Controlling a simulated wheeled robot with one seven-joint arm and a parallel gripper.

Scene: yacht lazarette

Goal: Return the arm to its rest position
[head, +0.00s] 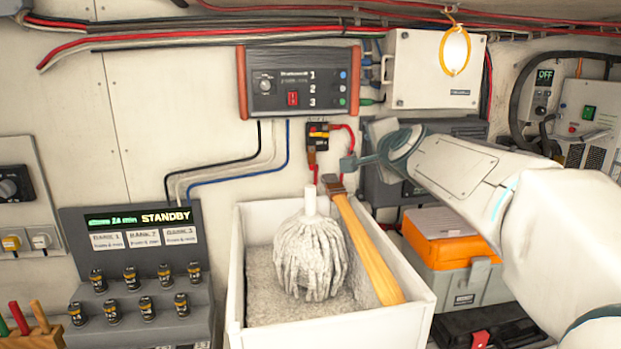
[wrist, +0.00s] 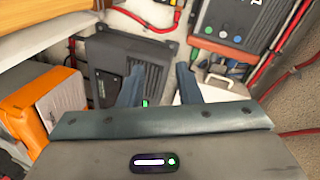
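My arm reaches in from the right in the head view. My gripper (head: 347,164) is at its end, in front of the back wall and above the white bin's right side. In the wrist view my gripper (wrist: 160,85) has its two blue-grey fingers apart. Nothing is held between them; a dark grey wall unit (wrist: 115,55) shows behind the gap. Part of the gripper is hidden by my wrist in the head view.
A white bin (head: 330,335) holds a mop head (head: 311,258) and a wooden-handled tool (head: 368,250). An orange-and-grey toolbox (head: 450,248) stands below my arm.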

